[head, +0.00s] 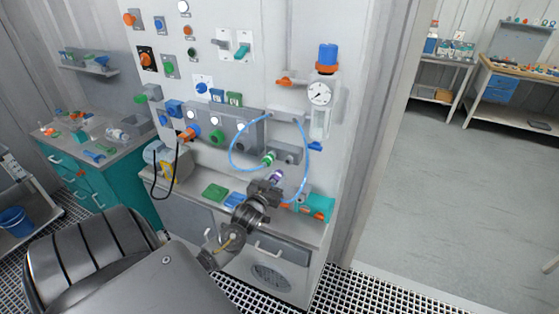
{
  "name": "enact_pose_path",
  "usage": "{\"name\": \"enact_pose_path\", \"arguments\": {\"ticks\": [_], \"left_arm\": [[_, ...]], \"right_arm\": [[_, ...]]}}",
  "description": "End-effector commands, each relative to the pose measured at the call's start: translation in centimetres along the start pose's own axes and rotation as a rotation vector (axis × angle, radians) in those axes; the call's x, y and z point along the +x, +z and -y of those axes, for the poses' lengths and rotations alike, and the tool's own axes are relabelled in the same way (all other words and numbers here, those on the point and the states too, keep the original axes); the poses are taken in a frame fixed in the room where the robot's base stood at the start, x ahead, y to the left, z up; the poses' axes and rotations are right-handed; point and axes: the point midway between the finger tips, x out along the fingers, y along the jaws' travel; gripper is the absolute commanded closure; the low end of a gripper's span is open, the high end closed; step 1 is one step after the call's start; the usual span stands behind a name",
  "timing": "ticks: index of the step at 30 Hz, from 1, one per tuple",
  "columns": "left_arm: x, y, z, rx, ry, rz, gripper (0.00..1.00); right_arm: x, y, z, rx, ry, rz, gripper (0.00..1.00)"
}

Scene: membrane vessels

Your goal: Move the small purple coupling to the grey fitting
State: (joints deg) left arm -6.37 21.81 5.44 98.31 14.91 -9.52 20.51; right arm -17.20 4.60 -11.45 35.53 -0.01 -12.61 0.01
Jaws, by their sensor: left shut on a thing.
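The small purple coupling (277,176) is at the tips of my left gripper (272,183), which is shut on it in front of the wall panel. The coupling is just below a grey block-shaped fitting (288,152) on the panel, apart from it as far as I can see. A second grey fitting (285,115) sits higher up; I cannot tell which one the task means. A green coupling (268,159) is at the left of the lower fitting. A thin blue hose (231,145) loops around this area; its ends are partly hidden. My right gripper is out of view.
A pressure gauge (319,93) and clear filter bowl (320,122) stand to the upper right. A teal tool (318,206) and green block (215,192) lie on the cabinet top. A black cable (153,178) hangs at left. The floor at right is clear.

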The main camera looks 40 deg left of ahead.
Motion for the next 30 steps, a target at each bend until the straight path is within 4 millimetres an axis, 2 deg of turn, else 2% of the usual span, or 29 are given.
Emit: {"name": "enact_pose_path", "arguments": {"ticks": [13,30], "left_arm": [[0.5,0.2,0.0,0.000,0.000,-0.001,1.00],[5.0,0.3,-0.1,0.000,0.000,-0.001,1.00]], "right_arm": [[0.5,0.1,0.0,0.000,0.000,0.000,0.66],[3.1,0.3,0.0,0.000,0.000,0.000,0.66]]}}
